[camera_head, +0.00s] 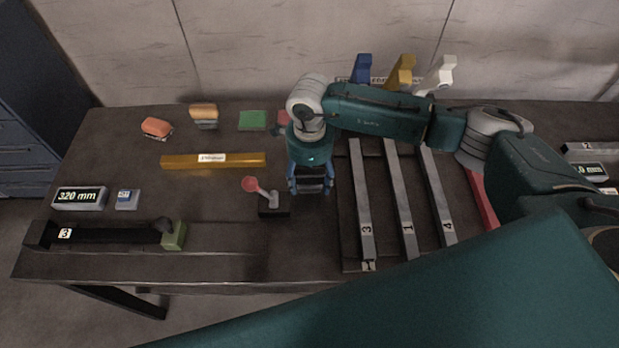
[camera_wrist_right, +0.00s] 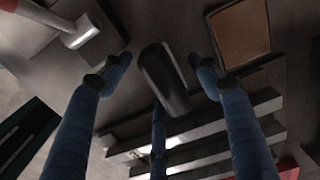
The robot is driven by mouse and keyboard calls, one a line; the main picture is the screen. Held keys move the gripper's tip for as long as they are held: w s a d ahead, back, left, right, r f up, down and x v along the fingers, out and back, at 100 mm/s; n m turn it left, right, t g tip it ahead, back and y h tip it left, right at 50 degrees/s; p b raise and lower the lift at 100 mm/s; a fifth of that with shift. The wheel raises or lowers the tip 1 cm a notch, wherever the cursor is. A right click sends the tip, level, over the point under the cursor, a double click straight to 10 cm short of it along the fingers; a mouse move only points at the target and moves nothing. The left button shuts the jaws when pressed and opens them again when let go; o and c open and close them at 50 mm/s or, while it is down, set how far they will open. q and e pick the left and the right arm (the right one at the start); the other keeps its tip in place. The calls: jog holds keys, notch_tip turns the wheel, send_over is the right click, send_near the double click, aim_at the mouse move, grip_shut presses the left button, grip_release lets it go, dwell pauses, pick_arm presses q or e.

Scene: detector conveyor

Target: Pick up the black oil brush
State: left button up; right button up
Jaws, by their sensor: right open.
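My right gripper (camera_head: 312,188) points down over the middle of the table, right of the red-handled lever. Its blue fingers are spread open in the right wrist view (camera_wrist_right: 160,80). A dark, rounded, elongated object, likely the black oil brush (camera_wrist_right: 165,80), shows between and beyond the fingertips there. I see no clear grip on it. In the head view the gripper mostly hides this spot, so I cannot tell the object's full shape. My left gripper is not in view.
A red-handled lever (camera_head: 262,191) on a black base stands close left of the gripper. Numbered metal rails (camera_head: 404,200) lie to its right. A yellow bar (camera_head: 212,160), a black fixture (camera_head: 110,235) and a 320 mm display (camera_head: 79,197) are further left.

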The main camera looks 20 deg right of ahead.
jog(key=shift+f+b, duration=0.25)
jog(key=shift+b, duration=0.15)
dwell(0.4)
jog(key=c, duration=1.3)
jog(key=shift+r+p, duration=0.35)
jog(key=shift+p, duration=0.15)
jog(key=shift+w+r, duration=0.1)
jog(key=shift+r, duration=0.15)
notch_tip(320, 180, up, 19)
jog(key=b, duration=0.5)
jog(key=shift+r, duration=0.2)
